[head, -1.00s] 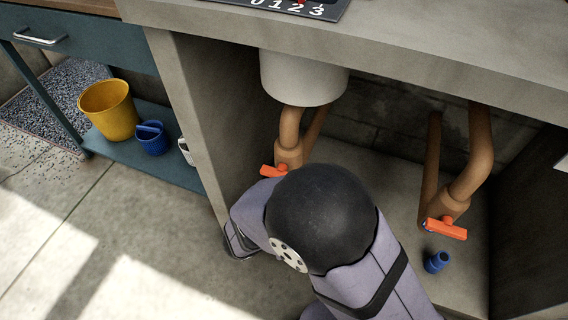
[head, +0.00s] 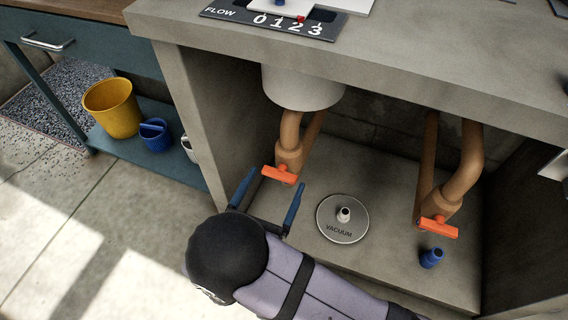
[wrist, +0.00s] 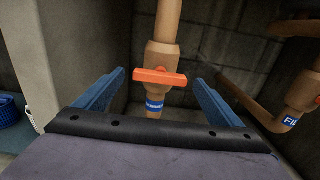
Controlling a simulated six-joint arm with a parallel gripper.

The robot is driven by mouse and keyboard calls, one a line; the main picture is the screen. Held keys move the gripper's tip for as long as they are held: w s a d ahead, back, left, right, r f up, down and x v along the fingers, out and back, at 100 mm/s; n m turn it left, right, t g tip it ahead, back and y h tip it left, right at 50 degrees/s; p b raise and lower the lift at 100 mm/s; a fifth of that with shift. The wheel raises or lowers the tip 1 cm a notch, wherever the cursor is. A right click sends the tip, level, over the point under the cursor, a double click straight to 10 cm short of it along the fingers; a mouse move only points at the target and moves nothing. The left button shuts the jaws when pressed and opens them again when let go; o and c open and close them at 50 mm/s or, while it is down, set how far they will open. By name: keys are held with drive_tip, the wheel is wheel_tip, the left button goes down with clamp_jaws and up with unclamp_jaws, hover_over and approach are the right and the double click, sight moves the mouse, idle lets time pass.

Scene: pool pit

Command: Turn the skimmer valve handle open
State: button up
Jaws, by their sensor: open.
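An orange valve handle (head: 280,174) sits on the left copper-coloured pipe, under the white basin. It lies crosswise to the pipe. In the wrist view this handle (wrist: 159,77) is centred between my fingers, with a blue band (wrist: 154,106) on the pipe below it; I cannot read the band's lettering. My gripper (head: 266,205) is open, its two blue fingers in front of the left handle and apart from it. A second orange handle (head: 438,227) is on the right pipe. In the wrist view, a blue label (wrist: 290,122) near the right valve is partly cut off.
A round plate marked VACUUM (head: 342,231) and a blue fitting (head: 431,258) are on the pit floor. The concrete side wall (head: 190,110) stands close left of my gripper. The counter (head: 400,65) overhangs the valves. Yellow (head: 111,107) and blue (head: 155,134) buckets stand outside.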

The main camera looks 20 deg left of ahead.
sight(280, 173)
drive_tip(key=shift+w+b, duration=0.85)
drive_tip(key=shift+w, duration=2.5)
drive_tip(key=c, duration=1.1)
